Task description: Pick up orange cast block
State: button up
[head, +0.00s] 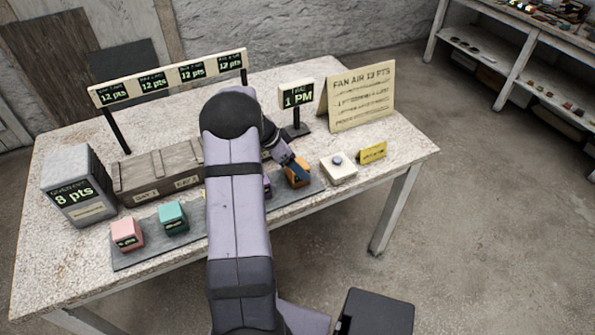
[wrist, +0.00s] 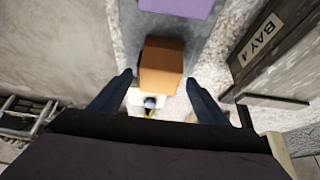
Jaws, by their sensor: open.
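The orange cast block (head: 297,174) sits on the dark mat (head: 185,232) toward the mat's right end. In the wrist view the orange block (wrist: 162,66) lies ahead, between the lines of the two fingers. My gripper (wrist: 158,82) is open, one finger on each side of the block, with gaps between. In the head view my gripper (head: 287,163) is at the block's back left side, and its tip partly covers the block. I cannot tell the exact height of the fingertips.
Pink (head: 126,234) and teal (head: 172,217) blocks stand on the mat's left. A purple block (wrist: 178,6) is beside the orange one. A wooden crate (head: 160,175) is behind the mat.

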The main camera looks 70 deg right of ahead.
jog(key=shift+s+f, duration=0.1)
jog(key=shift+s+d+f+p, duration=0.15)
jog(key=shift+f+p, duration=0.1)
jog(key=shift+p, duration=0.3)
jog(key=shift+p+x, duration=1.1)
jog(key=shift+x, duration=1.05)
jog(key=shift+c, duration=0.6)
jog(key=c, duration=1.3)
jog(key=shift+o, duration=0.2)
jog(key=shift+r, duration=0.1)
